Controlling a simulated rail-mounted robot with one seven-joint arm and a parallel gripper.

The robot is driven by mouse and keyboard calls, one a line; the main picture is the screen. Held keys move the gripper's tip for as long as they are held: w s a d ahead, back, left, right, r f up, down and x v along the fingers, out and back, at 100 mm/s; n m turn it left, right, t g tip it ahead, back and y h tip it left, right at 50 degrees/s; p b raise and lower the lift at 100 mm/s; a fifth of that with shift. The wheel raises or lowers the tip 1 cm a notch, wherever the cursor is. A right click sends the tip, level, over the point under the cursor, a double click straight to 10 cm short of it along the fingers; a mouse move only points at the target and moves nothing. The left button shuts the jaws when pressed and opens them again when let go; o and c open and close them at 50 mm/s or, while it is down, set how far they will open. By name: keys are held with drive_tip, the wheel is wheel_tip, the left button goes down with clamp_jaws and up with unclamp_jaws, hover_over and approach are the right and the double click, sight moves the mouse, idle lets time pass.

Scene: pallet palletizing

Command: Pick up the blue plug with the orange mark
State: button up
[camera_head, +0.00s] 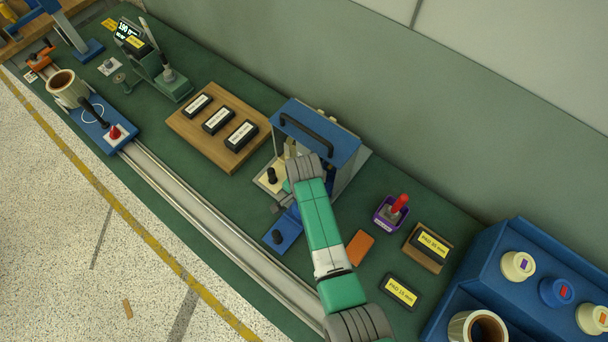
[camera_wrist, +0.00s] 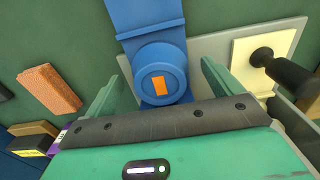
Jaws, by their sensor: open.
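The blue plug with the orange mark (camera_wrist: 160,86) shows in the middle of the wrist view as a round blue cap with a small orange rectangle on its face. It sits against a blue fixture (camera_wrist: 146,28). My gripper (camera_wrist: 160,90) is open, with one green finger on each side of the plug and a gap on both sides. In the head view my gripper (camera_head: 286,198) is low at the front of the blue-topped press, and my arm and hand hide the plug there.
A black knob (camera_wrist: 285,70) on a cream plate stands close to the right finger. An orange block (camera_head: 360,248) lies right of the arm. A purple holder with a red handle (camera_head: 391,213), labelled blocks and a blue rack (camera_head: 510,262) with several round caps stand farther right.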

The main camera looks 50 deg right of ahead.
drive_tip(key=c, duration=1.1)
wheel_tip(320, 180, up, 18)
drive_tip(key=p, duration=0.3)
